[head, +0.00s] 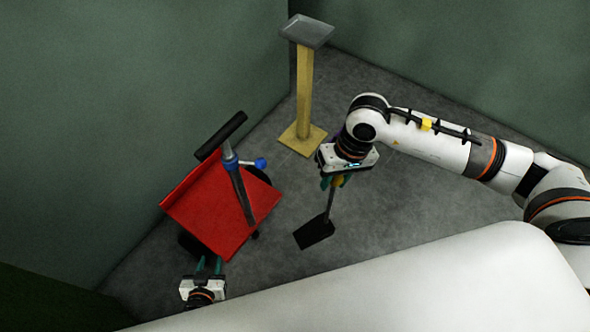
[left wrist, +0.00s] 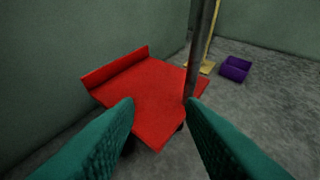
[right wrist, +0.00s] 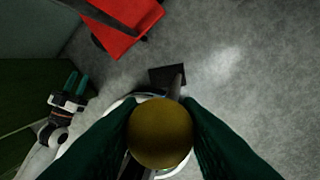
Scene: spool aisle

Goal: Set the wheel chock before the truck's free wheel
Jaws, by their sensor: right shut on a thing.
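The truck (head: 215,215) has a red bed, a black bar and a grey post with a blue collar; it also shows in the left wrist view (left wrist: 150,100). A dark wheel (head: 260,176) shows at its far right edge, and the others are mostly hidden under the bed. My right gripper (head: 335,181) is shut on the yellow ball knob of the wheel chock (head: 314,233), a black block on a thin rod. The block is right of the truck, apart from it; floor contact is unclear. My left gripper (head: 209,264) is open and empty at the truck's near side.
A yellow stand (head: 304,90) with a grey top stands behind the truck. Green walls close in the left and back. Grey floor is clear right of the chock.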

